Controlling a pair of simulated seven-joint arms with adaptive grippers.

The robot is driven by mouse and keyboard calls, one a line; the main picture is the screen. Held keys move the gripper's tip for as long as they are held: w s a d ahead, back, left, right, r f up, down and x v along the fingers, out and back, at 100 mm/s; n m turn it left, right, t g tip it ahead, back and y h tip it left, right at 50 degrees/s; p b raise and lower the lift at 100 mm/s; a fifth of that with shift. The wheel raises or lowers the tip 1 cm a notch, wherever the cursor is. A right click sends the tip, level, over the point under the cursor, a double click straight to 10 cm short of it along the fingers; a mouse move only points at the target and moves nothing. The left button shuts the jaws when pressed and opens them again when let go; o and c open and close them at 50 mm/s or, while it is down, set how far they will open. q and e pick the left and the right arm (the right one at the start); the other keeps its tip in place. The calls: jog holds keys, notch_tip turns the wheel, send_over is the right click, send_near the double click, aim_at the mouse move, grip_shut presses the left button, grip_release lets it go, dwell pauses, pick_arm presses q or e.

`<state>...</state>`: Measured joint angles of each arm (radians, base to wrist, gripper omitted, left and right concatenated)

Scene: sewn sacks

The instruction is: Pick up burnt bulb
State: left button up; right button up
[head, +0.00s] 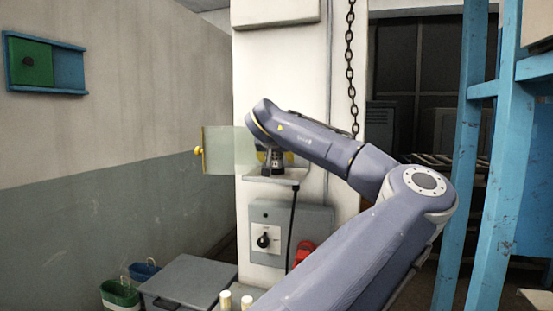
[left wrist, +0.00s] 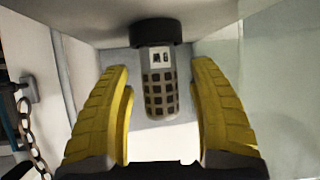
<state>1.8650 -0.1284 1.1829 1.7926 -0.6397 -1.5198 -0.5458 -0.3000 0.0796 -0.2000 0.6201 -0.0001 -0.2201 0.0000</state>
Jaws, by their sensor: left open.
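The bulb, which I take to be the burnt one, is a grey cylinder with a dark grid pattern and a pale label (left wrist: 160,88). It joins a black round socket (left wrist: 159,32) in the left wrist view. My left gripper (left wrist: 163,95) is open, with one yellow finger on each side of the bulb and a visible gap on both sides. In the head view my left gripper (head: 272,157) is at the small pale shelf (head: 272,178) on the white pillar; the bulb is hard to make out there. My right gripper is not in view.
A clear pane with a yellow edge (head: 228,150) stands left of the gripper. A black cable hangs from the shelf past a switch box (head: 264,239). A chain (head: 350,70) hangs behind my arm. Pale cylinders (head: 225,300), a grey box (head: 188,281) and green bin (head: 119,293) are below.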

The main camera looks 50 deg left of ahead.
pick_arm(q)
jog(key=c, duration=1.3)
